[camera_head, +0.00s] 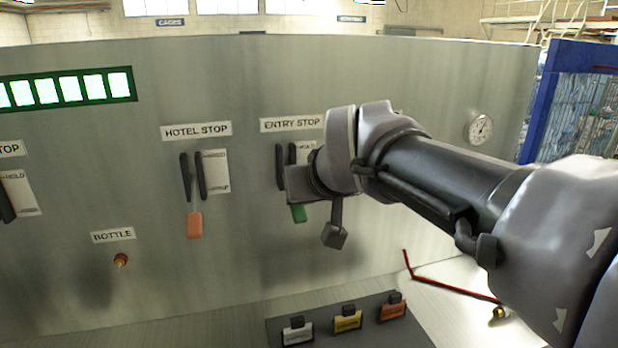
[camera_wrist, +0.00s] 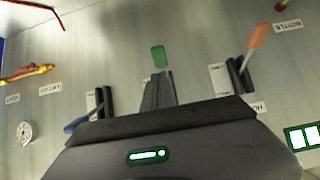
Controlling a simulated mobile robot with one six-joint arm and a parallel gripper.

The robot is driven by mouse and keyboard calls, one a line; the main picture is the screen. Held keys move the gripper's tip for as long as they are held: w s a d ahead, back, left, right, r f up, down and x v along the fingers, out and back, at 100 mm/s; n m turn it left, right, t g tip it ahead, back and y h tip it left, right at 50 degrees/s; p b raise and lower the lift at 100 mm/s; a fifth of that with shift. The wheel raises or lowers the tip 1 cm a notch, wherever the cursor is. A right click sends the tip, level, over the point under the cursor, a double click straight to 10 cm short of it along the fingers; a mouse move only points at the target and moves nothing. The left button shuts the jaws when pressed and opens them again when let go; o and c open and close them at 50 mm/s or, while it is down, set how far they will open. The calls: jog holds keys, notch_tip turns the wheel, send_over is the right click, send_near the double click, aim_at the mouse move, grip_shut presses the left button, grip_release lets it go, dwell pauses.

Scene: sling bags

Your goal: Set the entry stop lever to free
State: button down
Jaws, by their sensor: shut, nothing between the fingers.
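The entry stop lever has a green handle (camera_head: 299,213) that hangs low beneath the ENTRY STOP label (camera_head: 291,124). The green handle also shows in the wrist view (camera_wrist: 158,56), just beyond the fingertips. My gripper (camera_head: 296,183) is in front of the lever's slot and hides most of the shaft. Its fingers (camera_wrist: 158,78) are shut and empty, close to the green handle; I cannot tell whether they touch it. The white mark plate (camera_head: 306,149) shows HOLD at its top; its lower part is hidden.
The hotel stop lever (camera_head: 194,225) with an orange handle is left of it, handle low. A blue-handled lever (camera_wrist: 78,125) is on the other side. A BOTTLE knob (camera_head: 120,259), gauge (camera_head: 480,129) and tagged dark tray (camera_head: 322,330) are around.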

jog(key=p+v, duration=0.1)
jog(key=v, duration=0.6)
jog(key=shift+s, duration=0.15)
